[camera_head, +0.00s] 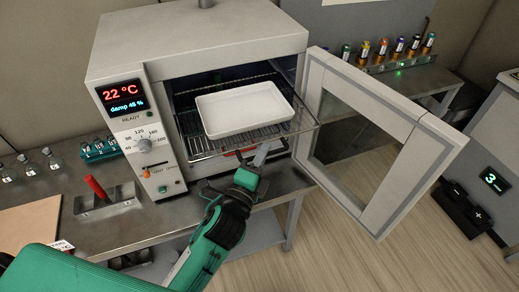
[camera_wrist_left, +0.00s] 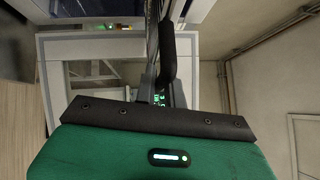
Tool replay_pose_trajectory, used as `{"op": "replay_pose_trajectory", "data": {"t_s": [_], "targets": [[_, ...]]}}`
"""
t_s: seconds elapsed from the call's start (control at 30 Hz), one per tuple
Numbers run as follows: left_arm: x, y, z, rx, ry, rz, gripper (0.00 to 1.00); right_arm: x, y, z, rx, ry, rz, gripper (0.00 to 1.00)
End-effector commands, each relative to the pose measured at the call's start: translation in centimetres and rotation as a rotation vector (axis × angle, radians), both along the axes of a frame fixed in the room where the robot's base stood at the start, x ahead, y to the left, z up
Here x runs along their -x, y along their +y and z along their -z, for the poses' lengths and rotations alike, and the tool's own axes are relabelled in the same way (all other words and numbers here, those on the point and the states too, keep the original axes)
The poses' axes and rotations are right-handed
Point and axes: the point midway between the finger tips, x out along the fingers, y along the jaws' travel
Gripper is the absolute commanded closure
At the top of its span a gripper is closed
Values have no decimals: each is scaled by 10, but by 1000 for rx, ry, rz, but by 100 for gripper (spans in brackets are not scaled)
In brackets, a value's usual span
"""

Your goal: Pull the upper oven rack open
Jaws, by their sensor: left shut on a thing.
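The oven (camera_head: 200,38) stands on the bench with its glass door (camera_head: 385,140) swung open to the right. The upper rack (camera_head: 215,146) is a wire shelf that sticks out of the oven's front, with a white tray (camera_head: 245,108) lying on it. My left gripper (camera_head: 262,154) is at the rack's front edge, just below the tray. It is shut on the rack's front; in the left wrist view a dark bar, seemingly the rack's handle (camera_wrist_left: 168,55), shows at the jaws. A red part shows low behind the gripper. My right gripper is not in view.
The open door hangs right of my left arm, over the floor. Left of the oven on the bench are a red-handled tool in a metal holder (camera_head: 105,202) and a green vial rack (camera_head: 98,151). Capped bottles (camera_head: 397,47) stand at the back right. Floor before the oven is clear.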

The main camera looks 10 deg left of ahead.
Motion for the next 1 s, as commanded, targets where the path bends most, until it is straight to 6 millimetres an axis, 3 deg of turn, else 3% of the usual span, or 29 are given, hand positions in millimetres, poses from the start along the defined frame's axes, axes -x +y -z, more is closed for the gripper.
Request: {"op": "replay_pose_trajectory", "data": {"t_s": [0.27, 0.3, 0.4, 0.77, 1.0], "targets": [[0, 0, 1, -1, 3, 0, 100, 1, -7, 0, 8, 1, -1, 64], [0, 0, 1, -1, 3, 0, 87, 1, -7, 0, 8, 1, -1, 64], [0, 0, 1, -1, 2, 1, 68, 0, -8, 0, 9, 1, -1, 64], [3, 0, 2, -1, 2, 1, 67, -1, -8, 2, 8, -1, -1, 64], [34, 7, 11, 0, 4, 2, 67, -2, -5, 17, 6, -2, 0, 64]]}}
